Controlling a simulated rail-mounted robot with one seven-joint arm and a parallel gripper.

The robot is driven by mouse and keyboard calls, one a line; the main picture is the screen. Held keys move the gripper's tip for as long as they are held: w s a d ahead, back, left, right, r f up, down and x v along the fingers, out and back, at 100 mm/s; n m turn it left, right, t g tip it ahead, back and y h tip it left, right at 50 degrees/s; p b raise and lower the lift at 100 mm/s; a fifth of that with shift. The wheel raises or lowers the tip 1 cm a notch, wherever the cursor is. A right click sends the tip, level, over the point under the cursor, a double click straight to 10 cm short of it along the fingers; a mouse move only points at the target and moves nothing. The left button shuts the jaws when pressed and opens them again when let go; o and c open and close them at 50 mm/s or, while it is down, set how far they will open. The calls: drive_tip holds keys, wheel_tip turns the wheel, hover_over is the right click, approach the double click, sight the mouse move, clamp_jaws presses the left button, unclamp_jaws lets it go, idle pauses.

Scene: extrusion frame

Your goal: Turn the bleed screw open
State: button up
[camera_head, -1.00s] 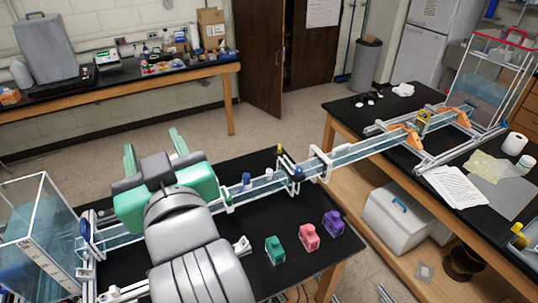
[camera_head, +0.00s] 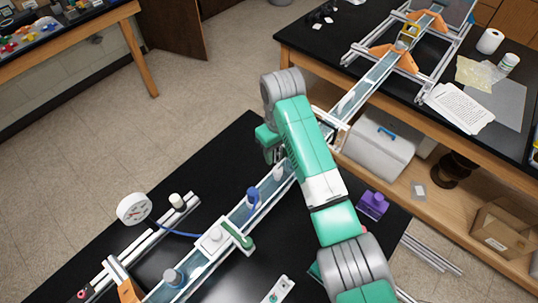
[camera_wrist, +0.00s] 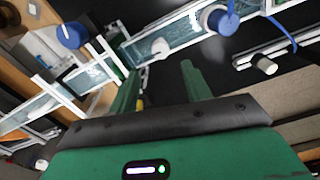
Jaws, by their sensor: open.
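A long clear channel (camera_head: 377,77) with white frames runs from the lower left to the far bench. Fittings along it include a blue-capped one (camera_head: 252,194) and a white one (camera_head: 278,173). I cannot tell which part is the bleed screw. My gripper (camera_wrist: 160,78) is open, with nothing visible held between its two green fingers. The channel lies beyond the fingertips in the wrist view, with blue knobs (camera_wrist: 72,35) and (camera_wrist: 215,18) to either side. A small yellow part (camera_wrist: 140,103) shows beside the left finger.
A round white gauge (camera_head: 134,208) with a blue hose stands left of the channel. A purple block (camera_head: 372,205) sits right of my arm. A white cooler (camera_head: 377,146) is on the shelf under the far bench. The black tabletop left of the channel has bare room.

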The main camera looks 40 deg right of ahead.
sight(278, 169)
wheel_tip(278, 169, down, 8)
drive_tip(key=shift+s+r, duration=0.15)
drive_tip(key=c, duration=1)
